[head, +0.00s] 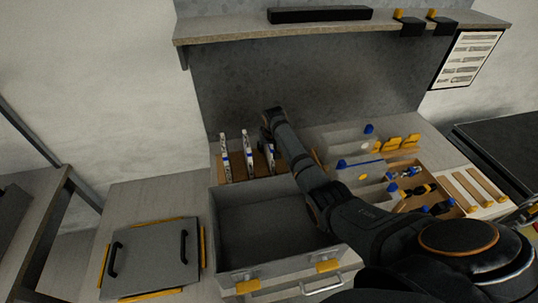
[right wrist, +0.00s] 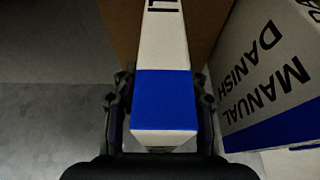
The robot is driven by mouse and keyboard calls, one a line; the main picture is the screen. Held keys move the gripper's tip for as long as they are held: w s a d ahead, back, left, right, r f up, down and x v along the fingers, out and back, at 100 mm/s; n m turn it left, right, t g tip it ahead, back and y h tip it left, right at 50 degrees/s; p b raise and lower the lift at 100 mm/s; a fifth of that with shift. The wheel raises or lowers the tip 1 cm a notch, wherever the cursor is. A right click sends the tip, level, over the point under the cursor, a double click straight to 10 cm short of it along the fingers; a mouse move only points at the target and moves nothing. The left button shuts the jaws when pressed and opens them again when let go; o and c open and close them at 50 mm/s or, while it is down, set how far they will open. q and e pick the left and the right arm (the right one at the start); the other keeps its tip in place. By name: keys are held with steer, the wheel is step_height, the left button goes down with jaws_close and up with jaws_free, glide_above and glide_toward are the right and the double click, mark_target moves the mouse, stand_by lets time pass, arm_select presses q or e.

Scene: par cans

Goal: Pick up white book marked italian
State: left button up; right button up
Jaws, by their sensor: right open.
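Several white books with blue bands stand upright in a row on the bench in the head view, among them a left one (head: 225,158), a middle one (head: 248,156) and a right one (head: 271,160). My right gripper (head: 268,132) is over the right end of this row. In the right wrist view a white book (right wrist: 164,100) with a blue band lies between the two open fingers of my right gripper (right wrist: 162,104). Its title is cut off, so I cannot read it. A book marked MANUAL DANISH (right wrist: 265,75) stands to its right. My left gripper is not in view.
A grey open box (head: 265,228) stands in front of the books. A lid with black handles (head: 153,257) lies to its left. A shelf (head: 340,25) hangs above. Trays with blue and yellow parts (head: 425,190) fill the bench right of my arm.

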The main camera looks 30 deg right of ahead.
jaws_close()
steer(key=shift+r, duration=0.1)
